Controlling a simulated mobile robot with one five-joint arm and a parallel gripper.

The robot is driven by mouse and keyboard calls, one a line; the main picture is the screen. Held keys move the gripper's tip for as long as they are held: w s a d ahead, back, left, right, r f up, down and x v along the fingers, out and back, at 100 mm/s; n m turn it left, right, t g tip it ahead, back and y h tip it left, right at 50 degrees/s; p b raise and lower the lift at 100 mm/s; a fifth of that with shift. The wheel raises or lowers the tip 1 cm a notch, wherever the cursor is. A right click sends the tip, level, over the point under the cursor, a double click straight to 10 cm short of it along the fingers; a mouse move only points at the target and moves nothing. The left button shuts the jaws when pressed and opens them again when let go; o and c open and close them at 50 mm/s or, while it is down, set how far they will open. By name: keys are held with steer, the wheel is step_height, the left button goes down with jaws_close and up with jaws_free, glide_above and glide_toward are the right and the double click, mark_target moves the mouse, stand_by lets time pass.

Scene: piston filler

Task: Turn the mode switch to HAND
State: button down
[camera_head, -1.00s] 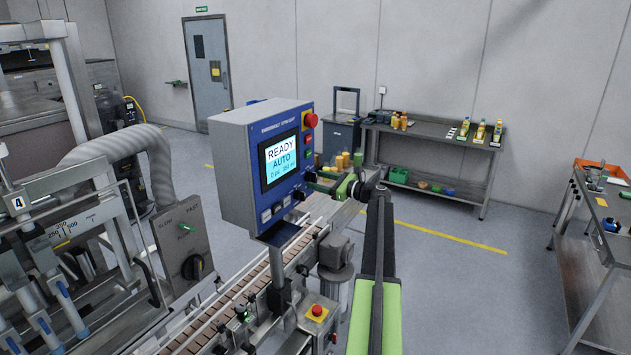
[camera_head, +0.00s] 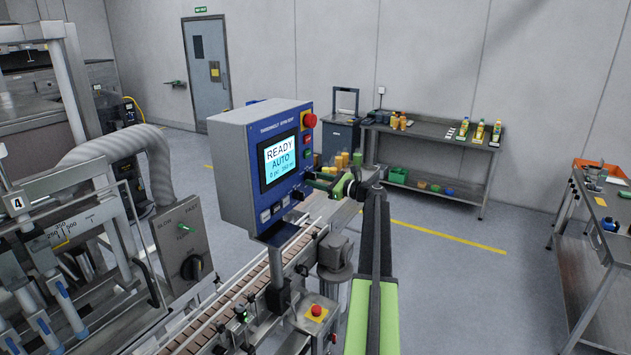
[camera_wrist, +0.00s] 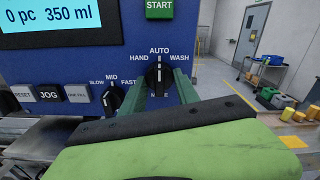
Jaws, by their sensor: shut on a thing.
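The mode switch (camera_wrist: 159,75) is a black knob on the blue control panel, marked HAND, AUTO and WASH; its pointer stands upright at AUTO in the wrist view. My gripper (camera_wrist: 159,88) is shut on this knob, one green finger on each side of it. In the head view my gripper (camera_head: 312,180) reaches the panel's right edge, and the knob is hard to make out there. The panel screen (camera_head: 279,160) reads READY and AUTO.
A speed knob (camera_wrist: 112,97) marked SLOW, MID and FAST sits left of the mode switch, near the JOG button (camera_wrist: 48,94). A green START button (camera_wrist: 159,9) is above. A red emergency button (camera_head: 309,120) sticks out at the panel's upper right.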

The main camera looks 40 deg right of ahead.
steer(key=shift+d+r+n, duration=0.1)
steer(key=shift+n, duration=4.3)
steer(key=c, duration=0.9)
jaws_free()
steer(key=shift+d, duration=0.1)
